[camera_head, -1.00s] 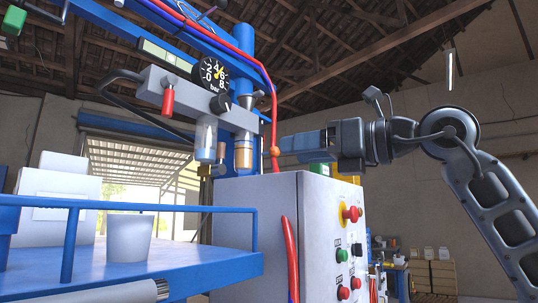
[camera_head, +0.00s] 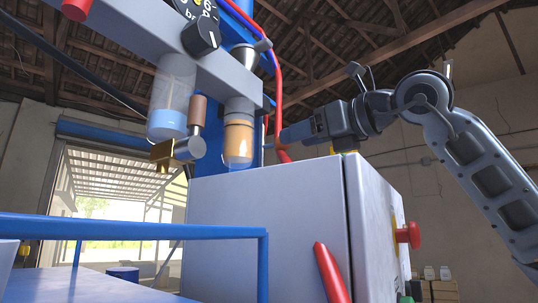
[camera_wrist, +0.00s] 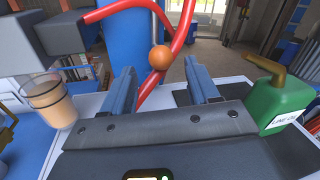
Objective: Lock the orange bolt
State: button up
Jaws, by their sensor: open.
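An orange ball-shaped knob (camera_wrist: 158,57), which looks like the end of the orange bolt, shows in the wrist view. It appears between and just beyond my two fingertips, in front of a red hose. Its shaft cannot be made out. My gripper (camera_wrist: 160,80) is open and empty, with a finger on either side of the knob in the picture. Contact cannot be told. In the head view my gripper (camera_head: 282,137) reaches in from the right, above the grey cabinet. The knob is not clearly visible there.
The grey control cabinet (camera_head: 265,215) with a red button (camera_head: 408,235) stands below my gripper. A filter bowl with amber liquid (camera_head: 238,138) hangs close by. Red hoses (camera_wrist: 180,30) run behind the knob. A green oil can (camera_wrist: 275,105) stands right in the wrist view.

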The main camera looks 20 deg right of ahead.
aim_at(275, 145)
jog(key=p+x, duration=0.2)
jog(key=x, duration=0.4)
jog(key=shift+w+a+r+p, duration=0.1)
jog(key=shift+w+r+p, duration=0.05)
jog(key=shift+w+p, duration=0.2)
jog(key=shift+w+a, duration=0.25)
jog(key=shift+w, duration=0.3)
grip_shut()
